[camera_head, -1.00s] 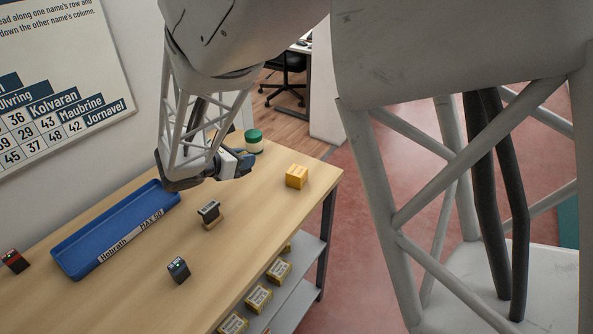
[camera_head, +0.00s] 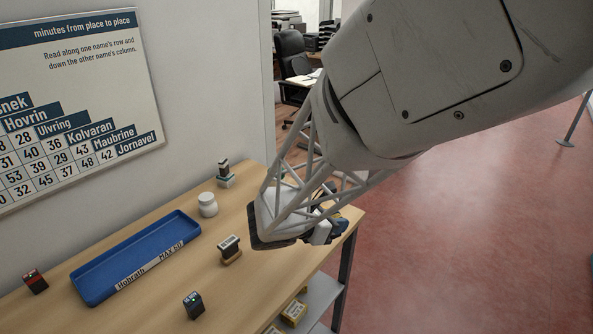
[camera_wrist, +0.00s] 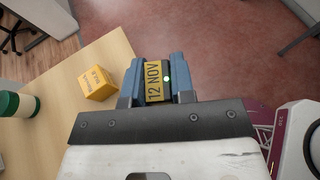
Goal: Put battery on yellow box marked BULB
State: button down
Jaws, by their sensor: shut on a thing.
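My gripper (camera_wrist: 158,72) is shut on a dark battery (camera_wrist: 168,86) with a green light and a yellow "12 NOV" label, held between its blue fingers. In the head view my gripper (camera_head: 328,228) is near the table's right end, and the battery cannot be made out clearly. The yellow box (camera_wrist: 98,84) stands on the table, left of the gripper in the wrist view and apart from it. Its small print seems to read BULB. In the head view my arm appears to hide the box.
A green-lidded white jar (camera_wrist: 18,104) stands left of the yellow box. A blue tray (camera_head: 95,290), a stamp-like object (camera_head: 230,250), a white jar (camera_head: 207,205) and dark blocks with green (camera_head: 193,305) and red (camera_head: 35,281) lights stand on the table. Yellow boxes (camera_head: 294,313) sit on a lower shelf.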

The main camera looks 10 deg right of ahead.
dwell(0.3)
jog(key=w, duration=0.5)
jog(key=w+f, duration=0.1)
jog(key=w, duration=1)
jog(key=shift+a+f, duration=0.25)
jog(key=shift+a, duration=0.1)
jog(key=shift+f, duration=0.1)
jog(key=shift+f, duration=1.65)
jog(key=shift+f, duration=0.15)
jog(key=c, duration=1)
grip_release()
jog(key=shift+o, duration=0.2)
